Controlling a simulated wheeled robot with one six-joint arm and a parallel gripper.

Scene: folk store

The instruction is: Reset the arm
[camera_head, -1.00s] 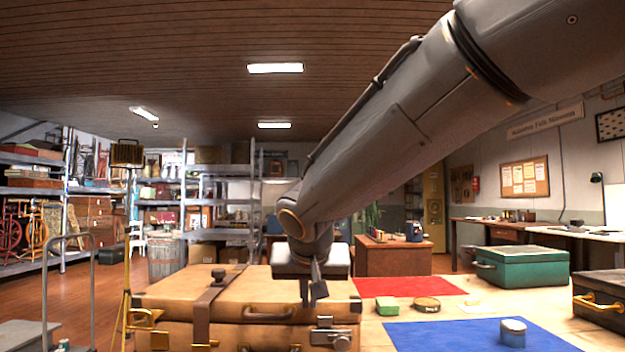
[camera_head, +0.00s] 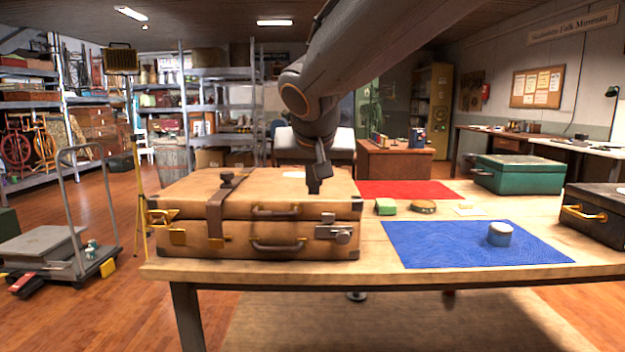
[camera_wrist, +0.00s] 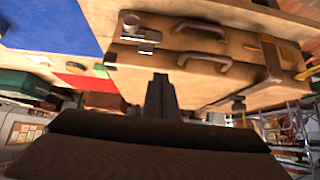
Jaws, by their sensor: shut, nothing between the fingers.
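My gripper (camera_head: 314,187) hangs from the raised arm at the upper middle of the head view. Its dark fingers are shut and empty, and in that view they overlap the right part of a brown suitcase (camera_head: 200,200). The suitcase lies on the wooden table (camera_head: 390,280). In the wrist view the shut fingers (camera_wrist: 162,98) point at the suitcase (camera_wrist: 205,45), which shows its handles and metal latch. I cannot tell the exact gap between the fingertips and the suitcase.
On the table are a blue mat (camera_head: 450,250) with a small round tin (camera_head: 499,234), a red mat (camera_head: 405,189), a green box (camera_head: 385,206), a green case (camera_head: 518,174) and a dark case (camera_head: 597,212). A cart (camera_head: 60,250) stands left on the floor.

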